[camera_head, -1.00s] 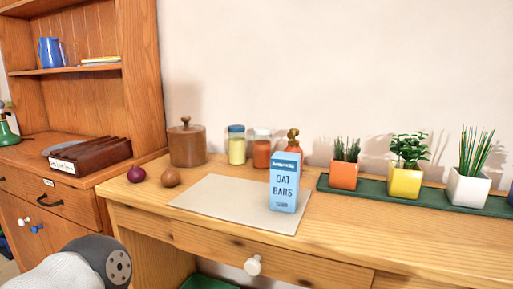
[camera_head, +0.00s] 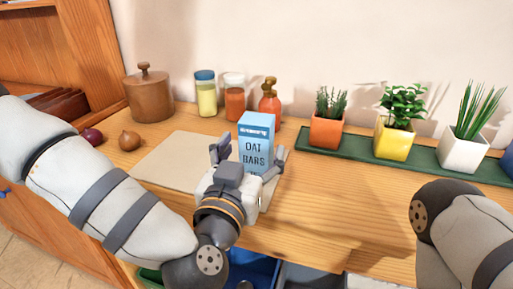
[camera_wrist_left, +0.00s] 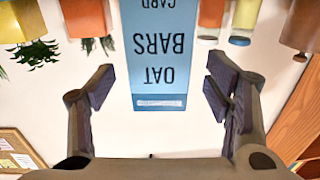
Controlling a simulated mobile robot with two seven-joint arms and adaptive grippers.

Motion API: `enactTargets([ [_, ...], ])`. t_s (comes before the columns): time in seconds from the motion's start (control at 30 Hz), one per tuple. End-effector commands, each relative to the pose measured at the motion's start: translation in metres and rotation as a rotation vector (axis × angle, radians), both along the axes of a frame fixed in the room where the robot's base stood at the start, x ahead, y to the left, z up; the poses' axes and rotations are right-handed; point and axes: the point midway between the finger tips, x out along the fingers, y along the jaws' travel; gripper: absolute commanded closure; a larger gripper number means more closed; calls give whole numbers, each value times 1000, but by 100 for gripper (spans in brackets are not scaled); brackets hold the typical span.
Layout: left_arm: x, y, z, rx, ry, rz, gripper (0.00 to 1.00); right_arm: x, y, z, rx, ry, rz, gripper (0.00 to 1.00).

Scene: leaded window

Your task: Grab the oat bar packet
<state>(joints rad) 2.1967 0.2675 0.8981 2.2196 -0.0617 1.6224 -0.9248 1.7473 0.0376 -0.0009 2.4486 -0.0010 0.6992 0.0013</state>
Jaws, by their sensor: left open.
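The oat bar packet (camera_head: 257,136) is a light blue upright box lettered "OAT BARS", standing at the right end of a pale mat (camera_head: 178,160) on the wooden counter. My left gripper (camera_head: 247,155) is open in front of it, with one finger towards each side of the packet. In the left wrist view the packet (camera_wrist_left: 158,55) appears upside down between the two spread fingers (camera_wrist_left: 160,84), with gaps on both sides. Its lower front is hidden by my gripper in the head view. My right arm shows at the right, but its gripper is out of view.
Behind the packet are a red pump bottle (camera_head: 270,102), an orange jar (camera_head: 235,100) and a yellow jar (camera_head: 205,95). A green tray (camera_head: 358,158) with potted plants lies to the right. A wooden pot (camera_head: 149,98) and two onions are left.

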Motion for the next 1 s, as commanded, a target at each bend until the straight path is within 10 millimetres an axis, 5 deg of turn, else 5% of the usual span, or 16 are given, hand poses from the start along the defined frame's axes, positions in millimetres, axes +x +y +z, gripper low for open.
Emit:
enactTargets([
  [0.2,35,-9,-5,-1,3,2,28,-5,0,-6,0,18,1,60],
  [0.43,38,-10,-4,-1,1,1,28,-5,0,-6,0,16,1,60],
  [0.63,37,-10,-4,-1,1,0,71,-5,0,-5,0,16,1,60],
  [1.0,37,-10,-1,0,0,0,71,-3,0,-4,0,11,1,60],
])
